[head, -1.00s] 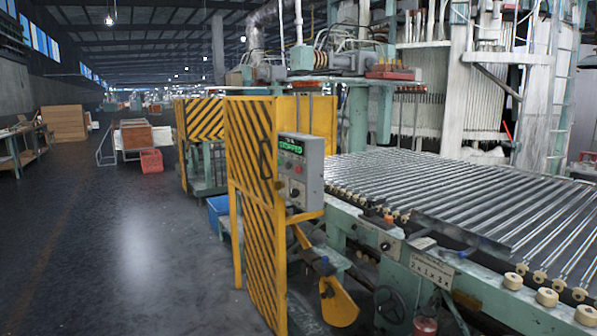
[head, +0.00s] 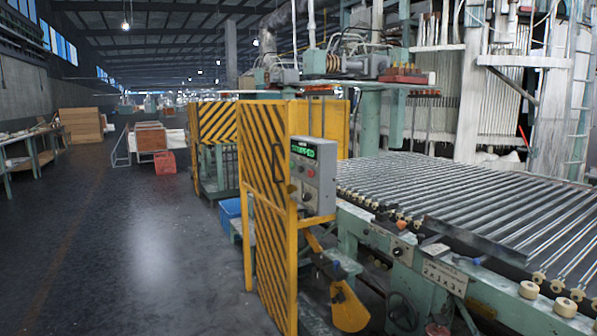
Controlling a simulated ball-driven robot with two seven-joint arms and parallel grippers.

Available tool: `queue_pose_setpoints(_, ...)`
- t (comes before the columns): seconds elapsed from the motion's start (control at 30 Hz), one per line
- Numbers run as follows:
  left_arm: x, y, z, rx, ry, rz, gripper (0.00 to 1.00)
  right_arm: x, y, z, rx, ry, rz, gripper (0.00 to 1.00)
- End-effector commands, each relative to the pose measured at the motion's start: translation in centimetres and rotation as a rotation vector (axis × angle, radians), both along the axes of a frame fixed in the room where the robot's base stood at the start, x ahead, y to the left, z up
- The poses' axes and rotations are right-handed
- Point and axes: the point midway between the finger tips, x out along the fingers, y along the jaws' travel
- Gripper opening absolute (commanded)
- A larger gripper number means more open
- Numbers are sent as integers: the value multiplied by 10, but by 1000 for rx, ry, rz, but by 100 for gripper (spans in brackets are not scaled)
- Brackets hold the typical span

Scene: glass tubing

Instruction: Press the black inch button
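A grey control box (head: 314,176) is mounted on the right edge of a yellow and black striped guard panel (head: 266,180). It has a green lit display (head: 303,150) at the top, which seems to read "STOPPED". Below the display are small buttons, one of them red (head: 311,172), and a dark knob or button (head: 307,196) low on the face. The box is too small and angled here to tell which button is the black inch button. Neither of my grippers is in view.
A roller conveyor with glass tubes (head: 450,200) runs to the right of the panel. A blue bin (head: 230,213) stands behind the panel's left side. A red crate (head: 165,162) and wooden boxes (head: 150,137) stand further back. The floor on the left (head: 150,260) is open.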

Motion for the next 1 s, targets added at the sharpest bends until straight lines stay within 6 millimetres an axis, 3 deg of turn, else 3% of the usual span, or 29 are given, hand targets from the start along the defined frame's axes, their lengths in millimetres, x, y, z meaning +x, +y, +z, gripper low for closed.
queue_pose_setpoints(0.03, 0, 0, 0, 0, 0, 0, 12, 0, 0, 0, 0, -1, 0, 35)
queue_pose_setpoints(0.1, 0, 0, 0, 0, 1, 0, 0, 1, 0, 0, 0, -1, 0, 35)
queue_pose_setpoints(1.0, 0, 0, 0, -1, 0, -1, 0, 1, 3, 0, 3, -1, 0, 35)
